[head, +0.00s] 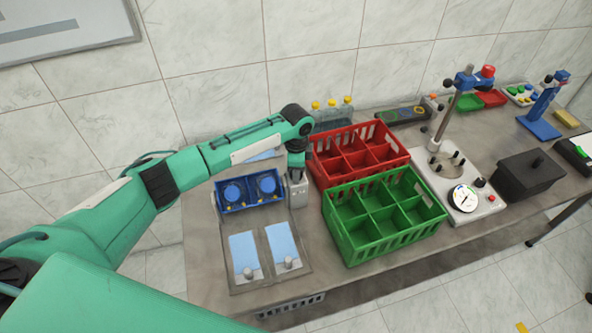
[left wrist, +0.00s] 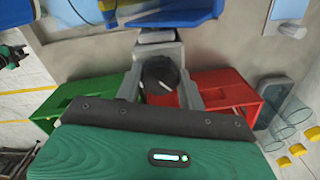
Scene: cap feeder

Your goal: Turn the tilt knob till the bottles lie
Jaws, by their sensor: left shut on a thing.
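My left gripper (head: 297,174) points down at the small grey housing (head: 299,194) on the right side of the blue cradle (head: 229,207). In the left wrist view its two grey fingers (left wrist: 160,85) are shut on a black round knob (left wrist: 158,70). In the head view the gripper hides the knob. Two round, dark-blue shapes (head: 234,192) sit side by side in the cradle; I cannot tell for sure how the bottles are tilted. The cradle's blue edge also shows at the top of the left wrist view (left wrist: 180,17). My right gripper is not in view.
A green crate (head: 384,246) and a red crate (head: 334,182) with empty compartments stand close right of the gripper. Yellow-capped bottles (head: 331,113) stand behind them. Light-blue panels (head: 244,254) lie in front of the cradle. A stand with a gauge (head: 463,198) is further right.

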